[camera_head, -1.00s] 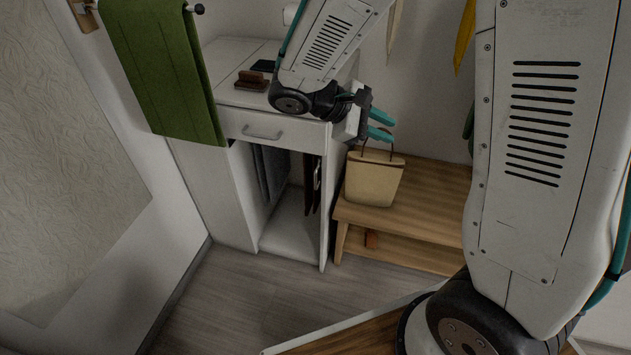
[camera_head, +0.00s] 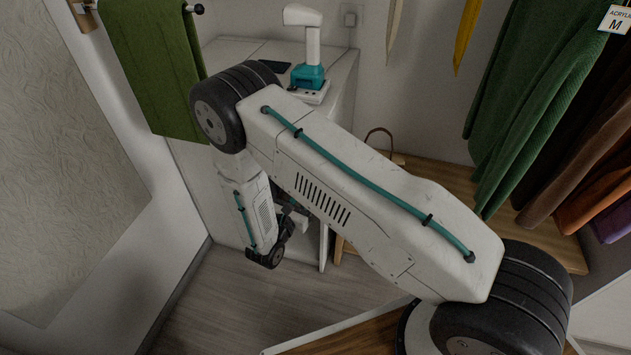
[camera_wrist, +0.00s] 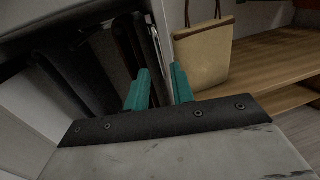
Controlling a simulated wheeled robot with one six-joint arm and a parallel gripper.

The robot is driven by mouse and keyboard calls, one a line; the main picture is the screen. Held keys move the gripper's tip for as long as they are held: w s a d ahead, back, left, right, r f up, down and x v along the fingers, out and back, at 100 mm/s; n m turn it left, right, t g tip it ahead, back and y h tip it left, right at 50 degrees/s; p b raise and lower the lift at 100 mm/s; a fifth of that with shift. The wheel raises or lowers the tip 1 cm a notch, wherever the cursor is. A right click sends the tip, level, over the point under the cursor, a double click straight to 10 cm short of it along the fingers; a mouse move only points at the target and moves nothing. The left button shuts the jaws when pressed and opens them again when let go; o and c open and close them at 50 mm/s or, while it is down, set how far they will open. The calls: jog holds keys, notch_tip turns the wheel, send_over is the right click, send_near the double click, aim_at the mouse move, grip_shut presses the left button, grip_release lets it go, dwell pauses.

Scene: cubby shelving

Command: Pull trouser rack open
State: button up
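Dark trousers (camera_wrist: 82,75) hang in the open bay of the white cabinet (camera_head: 228,205), at the left in the wrist view. Further dark hanging pieces (camera_wrist: 124,48) are just beyond the fingers. The rack bar and any handle on it cannot be made out. My gripper (camera_wrist: 160,84) has its two teal fingers apart, with nothing seen between them. It points into the right side of the bay, near the cabinet's side panel (camera_wrist: 163,28).
A beige bag (camera_wrist: 205,55) stands on a wooden bench (camera_wrist: 265,62) right of the cabinet. A white-and-teal device (camera_head: 308,76) stands on the cabinet top. A green towel (camera_head: 155,70) hangs at left; clothes (camera_head: 540,90) hang at right. Floor (camera_head: 225,295) before the cabinet is clear.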

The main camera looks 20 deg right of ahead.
jog(key=x, duration=0.7)
jog(key=shift+w+d, duration=0.1)
jog(key=shift+d, duration=0.1)
grip_shut()
